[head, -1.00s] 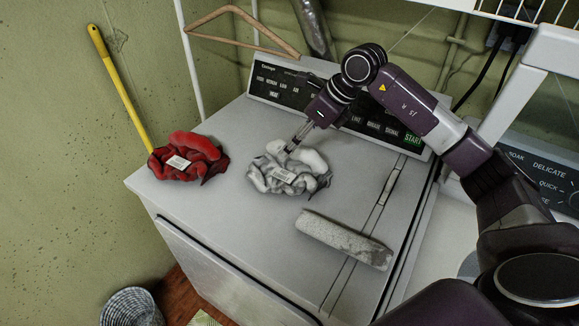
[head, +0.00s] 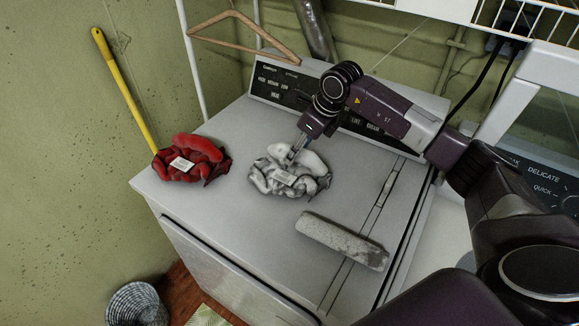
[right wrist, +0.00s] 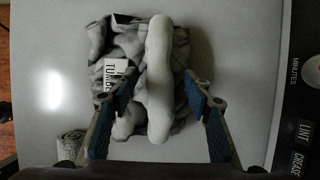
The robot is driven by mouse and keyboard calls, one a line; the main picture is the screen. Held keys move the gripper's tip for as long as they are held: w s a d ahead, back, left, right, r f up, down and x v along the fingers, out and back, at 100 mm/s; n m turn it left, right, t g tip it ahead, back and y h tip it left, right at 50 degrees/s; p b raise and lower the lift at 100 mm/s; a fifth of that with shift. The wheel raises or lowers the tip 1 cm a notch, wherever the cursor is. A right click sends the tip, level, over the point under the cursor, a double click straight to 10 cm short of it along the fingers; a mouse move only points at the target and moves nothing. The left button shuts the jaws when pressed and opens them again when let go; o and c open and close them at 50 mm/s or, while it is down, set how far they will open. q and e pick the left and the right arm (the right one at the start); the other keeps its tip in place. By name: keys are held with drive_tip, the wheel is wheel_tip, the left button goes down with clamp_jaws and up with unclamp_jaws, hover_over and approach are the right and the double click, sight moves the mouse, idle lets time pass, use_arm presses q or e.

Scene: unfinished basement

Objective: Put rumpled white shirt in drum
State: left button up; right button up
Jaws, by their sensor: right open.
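The rumpled white shirt (head: 268,183) lies in a heap on top of the dryer-like machine (head: 225,215), with a pale label on it. My right gripper (head: 294,157) is at the back edge of the shirt, pointing down. In the right wrist view the shirt (right wrist: 158,75) lies between and beyond the two blue-padded fingers of the right gripper (right wrist: 160,105), which are spread apart. A thick white fold runs between them. I cannot tell whether the fingers touch the cloth. The drum opening is not visible. My left gripper is not in view.
A red crumpled cloth (head: 190,160) lies left of the shirt. A grey speckled roll (head: 342,240) lies in front right. A control panel (head: 285,88) rises behind. A wooden hanger (head: 245,35) hangs above it. A woven basket (head: 137,303) stands on the floor.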

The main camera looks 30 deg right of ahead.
drive_tip(key=shift+w+f, duration=0.1)
drive_tip(key=shift+f, duration=0.15)
clamp_jaws()
drive_tip(key=shift+r, duration=0.15)
idle(0.4)
